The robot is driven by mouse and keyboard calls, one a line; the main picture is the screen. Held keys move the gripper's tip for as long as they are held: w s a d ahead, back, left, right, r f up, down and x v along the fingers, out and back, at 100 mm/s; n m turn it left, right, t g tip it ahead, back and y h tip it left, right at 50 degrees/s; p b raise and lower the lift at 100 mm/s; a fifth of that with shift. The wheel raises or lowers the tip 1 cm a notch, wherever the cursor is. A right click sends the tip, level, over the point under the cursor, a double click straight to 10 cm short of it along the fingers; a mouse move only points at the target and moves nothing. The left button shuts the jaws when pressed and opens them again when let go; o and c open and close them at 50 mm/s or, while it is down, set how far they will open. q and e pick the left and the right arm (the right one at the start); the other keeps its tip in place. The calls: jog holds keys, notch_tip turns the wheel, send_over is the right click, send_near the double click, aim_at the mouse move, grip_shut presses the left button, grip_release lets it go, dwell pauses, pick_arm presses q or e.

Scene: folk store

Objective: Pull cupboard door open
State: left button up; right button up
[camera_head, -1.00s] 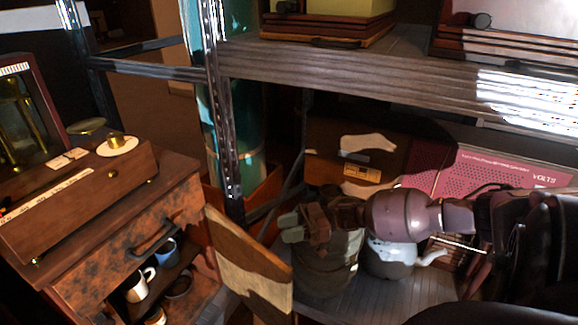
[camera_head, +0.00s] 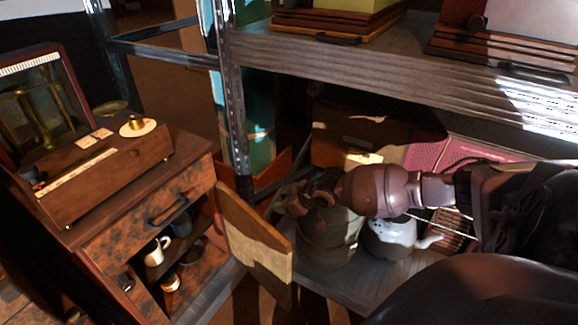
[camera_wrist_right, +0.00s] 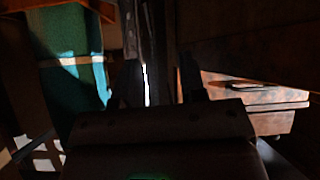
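The wooden cupboard (camera_head: 198,172) stands at the left in the head view. Its door (camera_head: 257,248) is swung out on the right side, so the inside shows, with cups on shelves. My right gripper (camera_head: 284,199) hangs in shadow above and right of the door's free edge, apart from it as far as I can see. In the wrist view its two dark fingers (camera_wrist_right: 161,88) stand apart with nothing visible between them. A wooden front with a dark handle (camera_wrist_right: 252,87) shows to the right there. My left gripper is out of view.
A metal rack with a post (camera_head: 236,125) and a wooden shelf (camera_head: 370,62) rises behind the door. A dark pot (camera_head: 330,243) and a white teapot (camera_head: 388,240) stand on the lower shelf beneath my right arm. A balance case (camera_head: 110,175) sits on the cupboard.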

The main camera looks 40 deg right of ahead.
jog(key=s+a+f+n+g, duration=0.2)
jog(key=s+f+n+g, duration=0.45)
jog(key=s, duration=0.25)
jog(key=shift+g, duration=0.35)
jog(key=shift+b+x, duration=1.45)
jog(key=shift+x, duration=3.5)
jog(key=shift+w+a+r, duration=0.15)
jog(key=shift+y, duration=0.3)
grip_shut()
